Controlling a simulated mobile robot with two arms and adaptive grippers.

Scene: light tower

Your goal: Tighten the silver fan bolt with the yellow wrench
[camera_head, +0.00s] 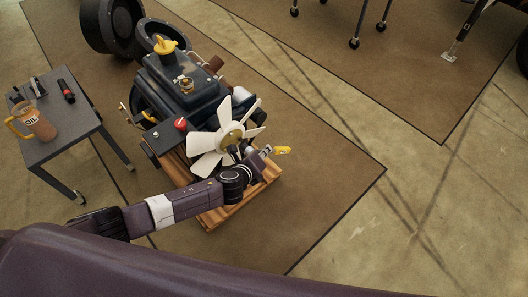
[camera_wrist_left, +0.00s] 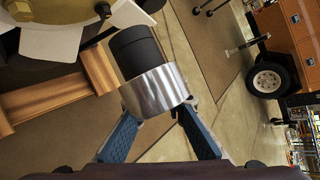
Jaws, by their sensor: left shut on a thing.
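The white fan (camera_head: 208,163) has a yellowish hub (camera_head: 230,133) just up-left of the gripper. I cannot make out the silver fan bolt for certain. My right gripper is out of view.
The dark engine (camera_head: 180,80) stands behind the fan on a wooden pallet (camera_head: 238,207). A grey side table (camera_head: 72,125) at left holds an oil jug (camera_head: 40,126) and small tools. The mat (camera_head: 315,185) to the right is clear.

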